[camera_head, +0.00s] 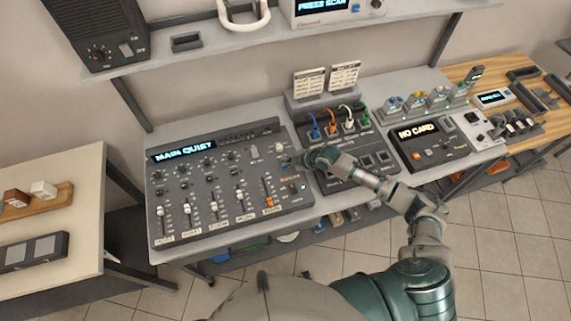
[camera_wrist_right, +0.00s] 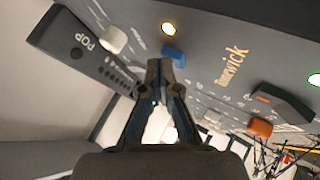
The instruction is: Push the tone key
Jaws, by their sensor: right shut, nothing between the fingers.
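The mixing console (camera_head: 225,190) stands on the bench with its display reading "MAIN QUIET". In the right wrist view, a small blue key (camera_wrist_right: 173,56) sits on the dark console panel, beside a lit amber lamp (camera_wrist_right: 168,28). I cannot read a label that names it as the tone key. My right gripper (camera_head: 289,161) is over the console's right edge. In the right wrist view its closed fingertips (camera_wrist_right: 160,68) are empty and just below the blue key in the picture; I cannot tell whether they touch it. My left gripper is out of view.
A white knob (camera_wrist_right: 112,38) is near the blue key. Patch cables (camera_head: 332,124) rise from the neighbouring unit to the right. A "NO CARD" device (camera_head: 428,145) stands further right. A shelf (camera_head: 215,48) hangs above the bench.

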